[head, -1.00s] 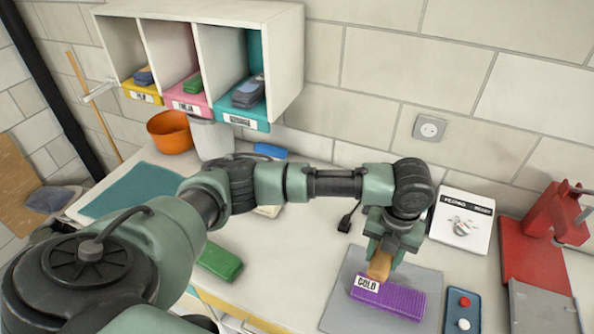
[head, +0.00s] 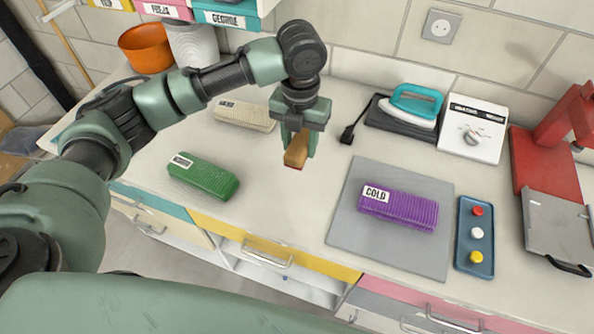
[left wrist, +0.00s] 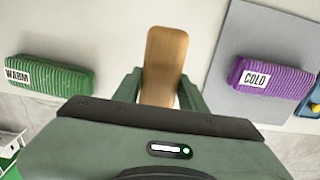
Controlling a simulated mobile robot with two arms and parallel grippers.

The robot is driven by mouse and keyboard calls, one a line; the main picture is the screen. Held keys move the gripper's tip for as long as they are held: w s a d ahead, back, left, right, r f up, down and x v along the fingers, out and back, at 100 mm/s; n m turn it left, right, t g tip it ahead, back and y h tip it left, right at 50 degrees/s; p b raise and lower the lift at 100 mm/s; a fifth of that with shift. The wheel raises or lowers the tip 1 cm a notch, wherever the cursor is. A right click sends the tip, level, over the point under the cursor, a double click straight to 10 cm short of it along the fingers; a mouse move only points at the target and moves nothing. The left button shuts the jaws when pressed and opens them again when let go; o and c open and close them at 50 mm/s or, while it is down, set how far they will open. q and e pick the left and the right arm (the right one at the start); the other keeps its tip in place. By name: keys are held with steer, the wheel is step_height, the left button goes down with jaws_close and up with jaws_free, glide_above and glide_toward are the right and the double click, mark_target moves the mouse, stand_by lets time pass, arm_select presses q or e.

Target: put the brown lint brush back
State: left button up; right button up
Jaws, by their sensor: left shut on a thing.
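The brown lint brush (head: 296,150) is held upright-ish in my left gripper (head: 298,140), above the bare worktop between the green and purple blocks. In the left wrist view the brush (left wrist: 164,65) shows as a long wooden piece between the two fingers (left wrist: 160,92). The gripper is shut on it. The brush appears clear of the worktop, but the exact height is hard to tell. My right gripper does not show.
A purple ribbed block labelled COLD (head: 399,209) lies on a grey mat (head: 345,225). A green block labelled WARM (head: 203,177) and a cream block (head: 245,115) lie to the left. An iron (head: 415,105) stands behind. Worktop (head: 275,205) is clear near the front.

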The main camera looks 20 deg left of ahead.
arm_select(q)
steer(key=p, duration=0.1)
glide_above(299, 182)
step_height(299, 182, down, 7)
steer(key=shift+d+r, duration=0.1)
steer(key=shift+r, duration=0.05)
step_height(299, 182, down, 4)
steer(key=shift+s+p, duration=0.1)
steer(key=shift+p, duration=0.25)
steer(key=shift+f, duration=0.4)
steer(key=shift+f, duration=0.1)
steer(key=o, duration=1.2)
